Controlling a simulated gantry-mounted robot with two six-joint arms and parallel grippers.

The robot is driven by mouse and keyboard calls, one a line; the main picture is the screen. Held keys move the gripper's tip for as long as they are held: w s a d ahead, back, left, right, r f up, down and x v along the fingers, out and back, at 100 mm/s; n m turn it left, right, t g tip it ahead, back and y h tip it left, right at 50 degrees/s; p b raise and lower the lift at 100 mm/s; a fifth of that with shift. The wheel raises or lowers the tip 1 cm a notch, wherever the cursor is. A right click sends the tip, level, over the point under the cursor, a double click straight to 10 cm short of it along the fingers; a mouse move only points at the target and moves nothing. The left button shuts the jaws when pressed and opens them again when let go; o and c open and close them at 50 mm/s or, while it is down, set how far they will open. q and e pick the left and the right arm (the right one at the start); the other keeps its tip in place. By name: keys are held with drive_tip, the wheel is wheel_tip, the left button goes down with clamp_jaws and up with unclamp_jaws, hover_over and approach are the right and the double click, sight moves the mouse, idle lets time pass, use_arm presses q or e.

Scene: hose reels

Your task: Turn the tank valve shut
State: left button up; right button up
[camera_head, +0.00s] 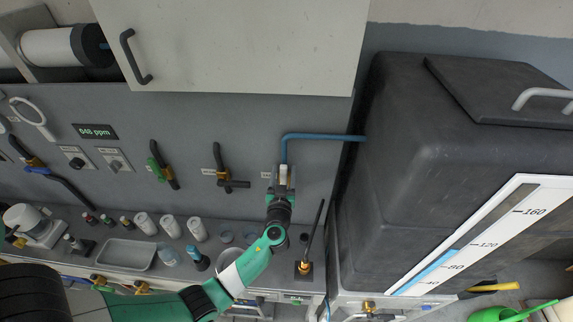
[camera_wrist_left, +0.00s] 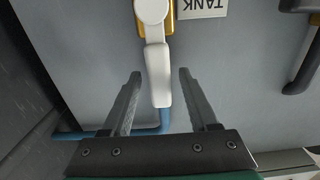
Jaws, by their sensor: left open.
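The tank valve's white lever (camera_wrist_left: 157,75) hangs from a round white hub on a brass body in the left wrist view, beside a label reading TANK (camera_wrist_left: 202,8). My left gripper (camera_wrist_left: 159,74) is open, with one finger on each side of the lever. A gap shows on both sides, so neither finger appears to touch it. In the head view my left gripper (camera_head: 284,180) is at the wall, and the lever (camera_head: 284,172) shows between its fingers. The gripper hides most of the valve there. My right gripper is in neither view.
A blue pipe (camera_head: 318,136) runs from the valve to the big dark tank (camera_head: 440,130) on the right. Other wall taps, one dark-handled (camera_head: 220,165) and one green-handled (camera_head: 156,165), are to the left. A counter below holds a grey tray (camera_head: 126,255), cups and bottles.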

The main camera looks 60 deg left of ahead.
use_arm(q)
drive_tip(key=shift+w+a, duration=0.1)
drive_tip(key=shift+a, duration=0.05)
clamp_jaws()
drive_tip(key=shift+f, duration=0.1)
idle(1.3)
